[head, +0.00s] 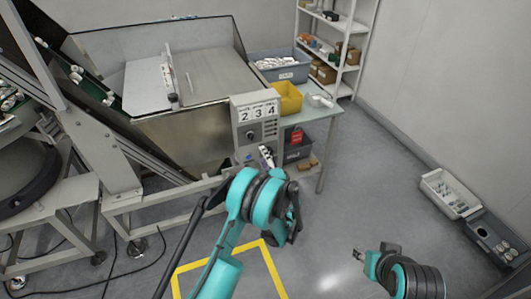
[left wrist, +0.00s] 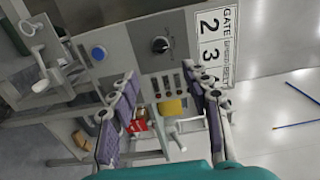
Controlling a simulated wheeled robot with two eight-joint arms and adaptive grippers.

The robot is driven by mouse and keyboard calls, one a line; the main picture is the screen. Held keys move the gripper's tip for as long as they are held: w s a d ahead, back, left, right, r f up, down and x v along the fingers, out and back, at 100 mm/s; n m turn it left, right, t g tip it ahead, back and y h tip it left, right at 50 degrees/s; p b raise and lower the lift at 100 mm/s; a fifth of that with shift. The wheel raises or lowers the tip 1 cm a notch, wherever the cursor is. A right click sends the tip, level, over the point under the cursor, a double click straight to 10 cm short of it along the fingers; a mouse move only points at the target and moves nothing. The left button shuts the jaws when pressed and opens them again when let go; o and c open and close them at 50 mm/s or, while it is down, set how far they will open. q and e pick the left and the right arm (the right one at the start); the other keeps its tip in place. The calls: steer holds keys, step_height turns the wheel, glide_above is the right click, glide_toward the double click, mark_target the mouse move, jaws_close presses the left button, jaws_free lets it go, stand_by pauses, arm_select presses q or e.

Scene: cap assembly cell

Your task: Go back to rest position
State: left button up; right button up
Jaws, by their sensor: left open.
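My left gripper (head: 265,157) is in front of the grey control box (head: 243,139), at the middle of the head view. In the left wrist view my left gripper (left wrist: 163,95) has its two purple-padded fingers spread apart with nothing between them. The control box face (left wrist: 140,65) lies beyond the fingers, with a black knob, a blue button and a gate label. I cannot tell whether the fingertips touch it. My right gripper (head: 360,254) is low at the right in the head view, over bare floor; its fingers are too small to judge.
A steel hopper machine (head: 185,140) fills the left side. A table with a yellow bin (head: 287,98) and a grey crate (head: 280,65) stands behind the box. Two floor bins (head: 449,193) (head: 497,238) lie at the right. Open floor lies between, with a yellow marking (head: 218,254).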

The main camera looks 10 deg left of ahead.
arm_select(q)
steer(key=s+a+r+n+g+h, duration=0.2)
steer(key=s+a+r+n+g, duration=0.1)
steer(key=s+r, duration=0.35)
steer(key=s+a+r+n+g+h, duration=0.2)
steer(key=s+a+r+n+g, duration=0.15)
steer(key=s+r, duration=0.35)
steer(key=s+d+f+n+h, duration=0.1)
steer(key=s+d+n+h, duration=0.1)
steer(key=s, duration=1)
steer(key=s+d+f+n+g+h, duration=0.1)
steer(key=s+d+h, duration=0.3)
steer(key=s, duration=0.8)
steer(key=shift+s+n, duration=0.35)
steer(key=shift+n, duration=0.5)
steer(key=shift+g, duration=0.25)
